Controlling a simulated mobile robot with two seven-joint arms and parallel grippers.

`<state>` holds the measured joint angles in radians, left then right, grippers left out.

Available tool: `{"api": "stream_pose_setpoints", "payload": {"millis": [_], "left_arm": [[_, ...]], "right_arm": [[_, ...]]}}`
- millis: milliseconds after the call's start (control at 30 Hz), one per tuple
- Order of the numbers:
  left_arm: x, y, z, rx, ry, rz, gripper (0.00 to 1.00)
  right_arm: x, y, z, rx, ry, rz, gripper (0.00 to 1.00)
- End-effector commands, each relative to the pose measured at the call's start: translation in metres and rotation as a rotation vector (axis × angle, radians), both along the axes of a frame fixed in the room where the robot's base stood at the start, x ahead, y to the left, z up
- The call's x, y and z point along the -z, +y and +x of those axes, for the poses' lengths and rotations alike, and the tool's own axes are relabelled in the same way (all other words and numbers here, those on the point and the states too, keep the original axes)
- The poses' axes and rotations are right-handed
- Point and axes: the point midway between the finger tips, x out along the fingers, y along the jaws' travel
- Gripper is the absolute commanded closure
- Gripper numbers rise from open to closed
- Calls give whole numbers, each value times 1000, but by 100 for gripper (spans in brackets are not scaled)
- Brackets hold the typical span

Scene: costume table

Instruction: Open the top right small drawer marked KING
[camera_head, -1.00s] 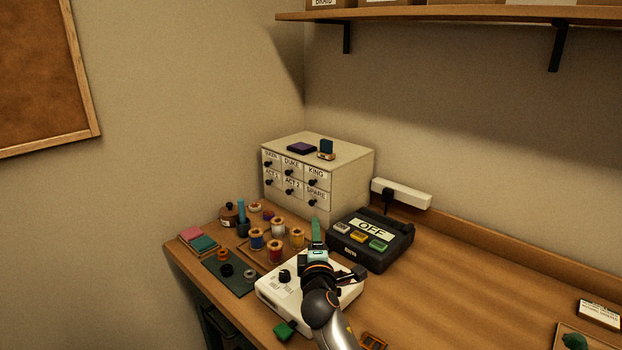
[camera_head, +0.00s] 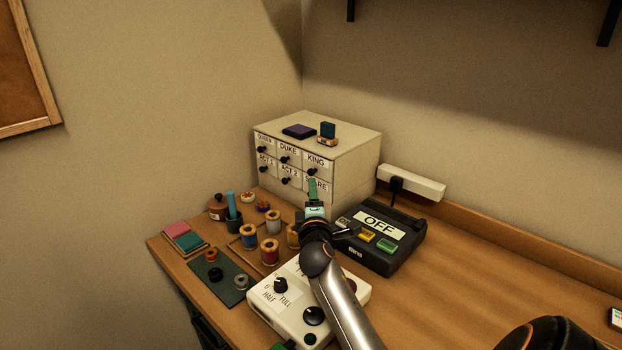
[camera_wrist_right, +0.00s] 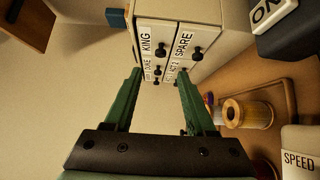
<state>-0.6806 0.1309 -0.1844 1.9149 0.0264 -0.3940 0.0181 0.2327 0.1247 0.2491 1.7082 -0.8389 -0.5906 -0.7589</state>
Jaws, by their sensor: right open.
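The cream drawer cabinet (camera_head: 345,155) stands at the back of the table. Its KING drawer (camera_head: 317,160) is at the top right of the front and is shut. In the right wrist view the picture is turned sideways, and the KING drawer (camera_wrist_right: 147,38) with its black knob (camera_wrist_right: 160,50) lies beyond the fingertips. My right gripper (camera_head: 313,187) is in front of the cabinet, covering part of the SPARE drawer below KING. In the right wrist view its green fingers (camera_wrist_right: 159,72) are apart and nothing is between them. My left gripper is out of view.
Thread spools (camera_head: 270,250) stand to the left of my right arm. A white SPEED control box (camera_head: 305,300) sits beneath the arm. A black OFF box (camera_head: 385,240) is close on the right. A purple item (camera_head: 299,131) lies on the cabinet top.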

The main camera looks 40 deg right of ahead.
Motion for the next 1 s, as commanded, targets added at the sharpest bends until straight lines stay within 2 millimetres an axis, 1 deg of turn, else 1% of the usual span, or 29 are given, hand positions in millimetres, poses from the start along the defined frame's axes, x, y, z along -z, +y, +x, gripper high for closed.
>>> {"api": "stream_pose_setpoints", "payload": {"millis": [33, 200, 300, 433, 600, 933, 1000], "left_arm": [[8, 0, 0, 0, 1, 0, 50], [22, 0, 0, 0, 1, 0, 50], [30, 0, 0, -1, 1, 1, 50], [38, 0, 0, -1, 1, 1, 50], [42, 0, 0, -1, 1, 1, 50], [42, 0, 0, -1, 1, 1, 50], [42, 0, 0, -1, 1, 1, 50]], "right_arm": [[2, -8, 9, 1, -3, -3, 44], [3, -31, 35, 3, -2, -1, 44], [3, -42, 49, 1, -3, -1, 44], [2, -52, 61, 1, -1, 0, 44], [1, -58, 69, 0, -1, 1, 44], [0, -60, 71, 0, -1, 1, 44], [0, -60, 70, 0, -1, 1, 52]]}}
